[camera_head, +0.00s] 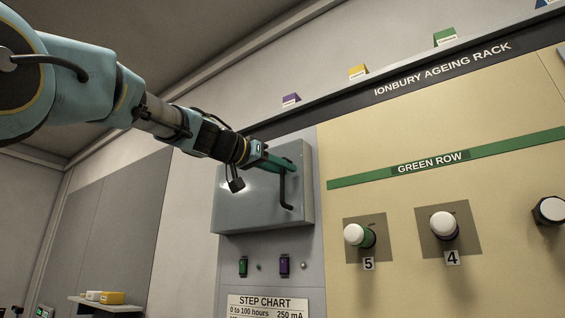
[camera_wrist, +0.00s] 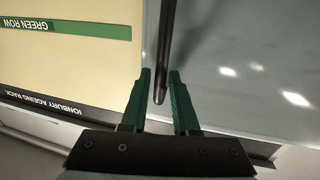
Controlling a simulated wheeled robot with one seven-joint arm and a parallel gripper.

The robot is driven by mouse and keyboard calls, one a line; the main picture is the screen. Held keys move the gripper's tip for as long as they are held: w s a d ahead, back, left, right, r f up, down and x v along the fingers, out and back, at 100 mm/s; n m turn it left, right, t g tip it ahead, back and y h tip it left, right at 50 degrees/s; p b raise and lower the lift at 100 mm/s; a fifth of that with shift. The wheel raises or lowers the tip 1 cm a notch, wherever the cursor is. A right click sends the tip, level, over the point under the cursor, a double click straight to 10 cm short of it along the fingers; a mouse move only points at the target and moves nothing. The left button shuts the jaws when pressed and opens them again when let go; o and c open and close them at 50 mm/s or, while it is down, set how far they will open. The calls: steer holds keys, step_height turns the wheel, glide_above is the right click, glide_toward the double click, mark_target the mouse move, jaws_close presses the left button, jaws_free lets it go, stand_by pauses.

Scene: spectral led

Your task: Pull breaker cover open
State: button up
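The breaker cover (camera_head: 245,200) is a grey metal box front on the rack's left panel, and it looks closed. Its dark bar handle (camera_head: 286,190) stands upright near the right edge. My gripper (camera_head: 285,165) is at the upper part of this handle. In the wrist view, my gripper (camera_wrist: 160,82) has its two green fingers apart, one on each side of the handle (camera_wrist: 166,45). The handle's end lies between the fingers, with slim gaps visible on both sides. The cover's glossy grey face (camera_wrist: 240,50) fills the right of that view.
Right of the cover, a cream panel (camera_head: 400,120) carries white-capped lamps (camera_head: 443,224) under a green strip (camera_head: 450,158). Two small switches (camera_head: 243,266) and a step chart (camera_head: 268,304) sit below the cover. A shelf (camera_head: 105,305) with small boxes is at lower left.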

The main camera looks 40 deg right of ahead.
steer(key=shift+d, duration=0.1)
jaws_close()
stand_by(1.4)
